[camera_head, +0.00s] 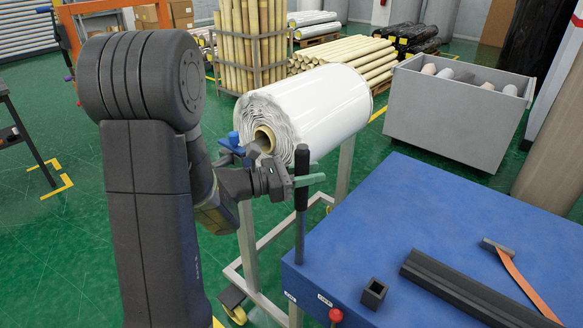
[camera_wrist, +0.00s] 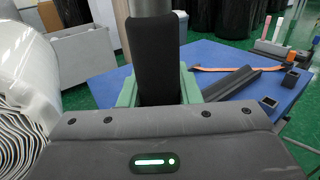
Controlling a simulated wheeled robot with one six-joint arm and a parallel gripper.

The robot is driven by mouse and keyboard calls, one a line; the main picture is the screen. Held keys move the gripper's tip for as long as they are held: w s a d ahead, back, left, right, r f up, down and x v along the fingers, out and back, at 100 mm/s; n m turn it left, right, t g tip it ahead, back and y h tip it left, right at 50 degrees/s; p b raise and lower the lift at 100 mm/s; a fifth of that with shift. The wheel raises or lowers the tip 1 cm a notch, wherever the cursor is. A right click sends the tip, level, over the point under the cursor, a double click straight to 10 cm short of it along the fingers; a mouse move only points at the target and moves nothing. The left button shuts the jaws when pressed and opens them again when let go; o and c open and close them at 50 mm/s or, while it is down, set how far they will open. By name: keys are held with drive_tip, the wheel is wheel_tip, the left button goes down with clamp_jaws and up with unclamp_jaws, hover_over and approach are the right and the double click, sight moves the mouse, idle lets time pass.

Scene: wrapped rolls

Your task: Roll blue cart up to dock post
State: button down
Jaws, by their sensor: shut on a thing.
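The blue cart (camera_head: 425,215) has a flat blue top and fills the lower right of the head view. It also shows in the wrist view (camera_wrist: 222,58). An upright black handle (camera_head: 301,165) stands at its near left corner; it also shows in the wrist view (camera_wrist: 156,55). My gripper (camera_head: 300,182), with green fingers, is shut around this handle, one finger on each side in the wrist view (camera_wrist: 157,92). The handle looks upright. I cannot tell which thing, if any, is the dock post.
A large white wrapped roll (camera_head: 315,103) on a pale metal stand (camera_head: 250,240) is close beside my gripper. A grey bin (camera_head: 450,115) stands behind the cart. A black channel (camera_head: 470,290) and a small square tube (camera_head: 373,293) lie on the cart. Green floor is open at left.

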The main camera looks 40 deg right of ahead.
drive_tip(key=s+d+b, duration=0.1)
drive_tip(key=s+b, duration=0.3)
drive_tip(key=s, duration=1)
drive_tip(key=shift+s+d+f, duration=0.15)
drive_tip(key=shift+d, duration=0.2)
drive_tip(key=c, duration=1.4)
unclamp_jaws()
drive_tip(key=o, duration=0.3)
drive_tip(key=shift+s, duration=0.25)
drive_tip(key=shift+o, duration=0.2)
drive_tip(key=shift+w, duration=0.1)
drive_tip(key=v, duration=1.3)
drive_tip(key=shift+a+b, duration=0.35)
drive_tip(key=shift+b, duration=0.05)
drive_tip(key=shift+w, duration=0.15)
